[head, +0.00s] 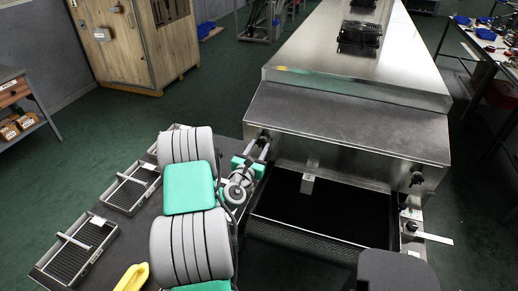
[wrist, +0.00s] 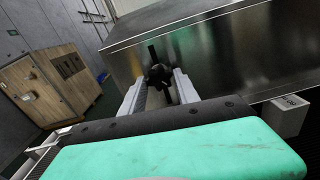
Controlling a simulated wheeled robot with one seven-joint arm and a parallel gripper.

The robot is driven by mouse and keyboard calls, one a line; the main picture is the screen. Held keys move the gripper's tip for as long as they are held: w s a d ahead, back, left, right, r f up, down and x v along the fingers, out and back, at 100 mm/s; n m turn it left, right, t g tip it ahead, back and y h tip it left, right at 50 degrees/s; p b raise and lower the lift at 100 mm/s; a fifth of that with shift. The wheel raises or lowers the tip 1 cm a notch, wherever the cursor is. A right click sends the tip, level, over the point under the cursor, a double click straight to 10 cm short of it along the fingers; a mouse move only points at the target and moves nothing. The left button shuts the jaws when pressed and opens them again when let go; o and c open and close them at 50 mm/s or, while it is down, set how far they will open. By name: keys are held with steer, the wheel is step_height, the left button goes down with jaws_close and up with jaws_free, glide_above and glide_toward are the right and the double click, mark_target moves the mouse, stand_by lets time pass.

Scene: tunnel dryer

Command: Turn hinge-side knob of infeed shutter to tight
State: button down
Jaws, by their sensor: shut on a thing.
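The infeed shutter (head: 345,150) is the bare metal panel at the near end of the dryer. A black knob (head: 264,135) is at its left end, and another black knob (head: 417,178) is at its right end. My gripper (head: 258,149) reaches the left knob. In the wrist view the dark knob (wrist: 160,74) sits between the two pale fingers of my gripper (wrist: 159,88), which are shut on it. A black bar of the knob points up. The fingers partly hide the knob in the head view, and I see no tight mark.
A black conveyor belt (head: 310,211) runs under the shutter. A small switch box with a white tag (head: 432,238) is at the right. Wire trays (head: 85,245) and a yellow thing (head: 132,278) lie on the dark table at left. A wooden cabinet (head: 135,45) stands behind.

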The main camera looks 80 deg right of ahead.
steer(key=m+b, duration=0.3)
steer(key=m, duration=0.3)
steer(key=shift+w+f+m, duration=0.1)
steer(key=shift+m, duration=0.3)
steer(key=m+b, duration=0.4)
steer(key=m, duration=0.2)
steer(key=shift+b, duration=0.4)
steer(key=m+b, duration=0.3)
steer(key=m, duration=0.1)
steer(key=m+b, duration=0.3)
steer(key=shift+m+b, duration=0.3)
steer(key=shift+b, duration=0.05)
steer(key=m+b, duration=0.3)
steer(key=shift+b, duration=0.35)
steer(key=shift+m+b, duration=1.1)
steer(key=shift+m, duration=0.1)
steer(key=shift+r, duration=0.25)
steer(key=c, duration=0.9)
jaws_free()
